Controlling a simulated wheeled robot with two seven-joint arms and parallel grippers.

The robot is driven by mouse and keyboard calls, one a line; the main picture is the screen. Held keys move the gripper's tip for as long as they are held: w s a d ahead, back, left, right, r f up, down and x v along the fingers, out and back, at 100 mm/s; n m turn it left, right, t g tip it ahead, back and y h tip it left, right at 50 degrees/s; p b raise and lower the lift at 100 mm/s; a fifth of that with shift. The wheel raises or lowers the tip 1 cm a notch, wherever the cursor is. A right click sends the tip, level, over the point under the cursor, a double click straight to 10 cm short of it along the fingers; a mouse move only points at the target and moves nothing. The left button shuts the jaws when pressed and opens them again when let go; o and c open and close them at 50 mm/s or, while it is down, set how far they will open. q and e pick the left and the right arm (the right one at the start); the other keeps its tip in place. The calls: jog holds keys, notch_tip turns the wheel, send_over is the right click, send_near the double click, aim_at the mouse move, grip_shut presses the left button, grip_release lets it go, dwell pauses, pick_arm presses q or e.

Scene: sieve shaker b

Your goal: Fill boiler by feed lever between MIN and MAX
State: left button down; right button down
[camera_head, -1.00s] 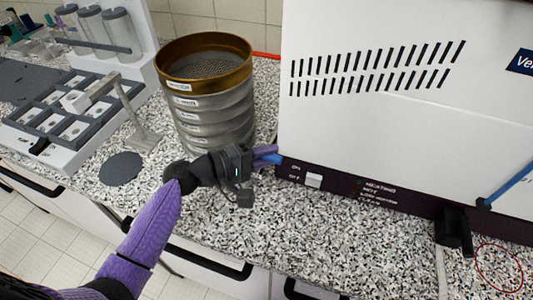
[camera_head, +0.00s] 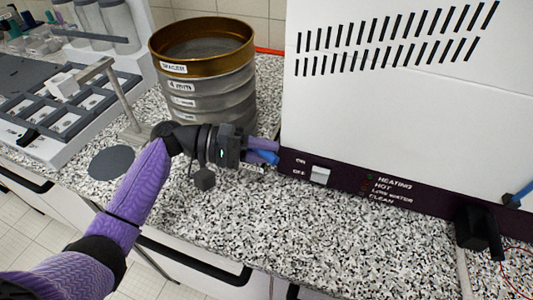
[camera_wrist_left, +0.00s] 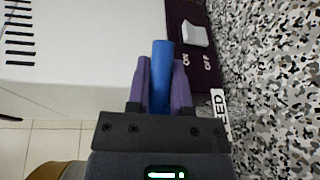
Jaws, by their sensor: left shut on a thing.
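The boiler is a large white housing (camera_head: 400,100) with slots and a dark front strip. My left gripper (camera_head: 268,151) is at the strip's left end, shut on a blue lever (camera_head: 263,157). In the left wrist view the blue lever (camera_wrist_left: 161,75) lies between the purple fingers (camera_wrist_left: 160,85). A label partly reading "FEED" (camera_wrist_left: 219,108) is beside it, partly hidden. A white ON/OFF switch (camera_head: 320,175) and indicator labels (camera_head: 392,190) are on the strip. No MIN or MAX marks show. My right gripper is not in view.
A sieve stack (camera_head: 205,75) with a brass top stands just behind my left arm. A rack with grey trays (camera_head: 60,110) is at the left. The speckled counter (camera_head: 290,230) in front is clear.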

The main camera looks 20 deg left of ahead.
pick_arm(q)
jog(key=shift+s+f+m+g+b, duration=0.1)
jog(key=shift+m+g+b, duration=0.2)
jog(key=shift+m+g, duration=0.15)
jog(key=shift+a+g, duration=0.1)
jog(key=shift+g, duration=0.15)
jog(key=c, duration=0.5)
grip_release()
jog(key=shift+c, duration=0.2)
